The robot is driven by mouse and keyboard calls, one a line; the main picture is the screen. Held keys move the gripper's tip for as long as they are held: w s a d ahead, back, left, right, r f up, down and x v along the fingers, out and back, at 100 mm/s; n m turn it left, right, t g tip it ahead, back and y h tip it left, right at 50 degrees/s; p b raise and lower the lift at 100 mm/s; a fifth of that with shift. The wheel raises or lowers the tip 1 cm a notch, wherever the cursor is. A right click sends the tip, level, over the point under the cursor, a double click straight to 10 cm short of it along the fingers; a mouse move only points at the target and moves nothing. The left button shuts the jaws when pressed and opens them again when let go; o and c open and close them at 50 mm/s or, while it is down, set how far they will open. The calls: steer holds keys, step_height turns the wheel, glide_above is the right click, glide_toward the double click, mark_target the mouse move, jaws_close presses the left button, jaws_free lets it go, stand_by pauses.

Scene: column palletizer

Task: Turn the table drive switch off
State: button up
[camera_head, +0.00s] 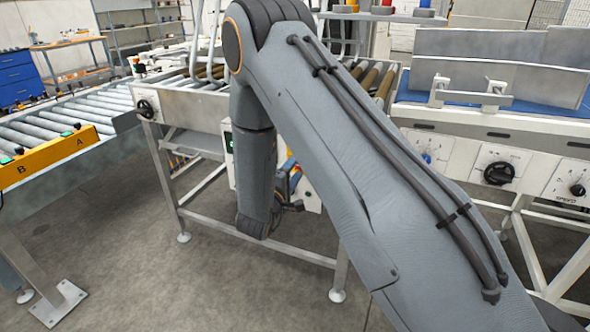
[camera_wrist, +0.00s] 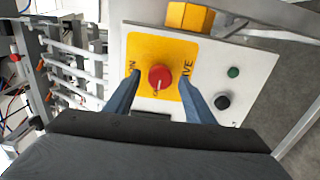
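The switch is a red round knob (camera_wrist: 160,78) with a pale pointer line, on a yellow plate (camera_wrist: 140,48) fixed to a white panel (camera_wrist: 252,62). The plate's lettering is partly covered; "ON" and "IVE" show. The pointer line points toward the bottom of the wrist view. My gripper (camera_wrist: 158,74) is open, with one blue-grey finger on each side of the knob and visible gaps between. I cannot tell how far the fingertips are from the panel. In the head view my arm hides the knob.
The panel also carries a green button (camera_wrist: 233,72), a black knob (camera_wrist: 222,102) and a yellow block (camera_wrist: 189,17) at its edge. In the head view, a roller conveyor (camera_head: 95,103) stands left and a machine with a black dial (camera_head: 498,172) right. Bare floor lies in front.

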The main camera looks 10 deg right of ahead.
steer(key=shift+s, duration=0.1)
steer(key=b+v, duration=0.1)
steer(key=v, duration=0.6)
steer(key=shift+s+a, duration=0.2)
steer(key=shift+a, duration=0.05)
steer(key=shift+w, duration=0.1)
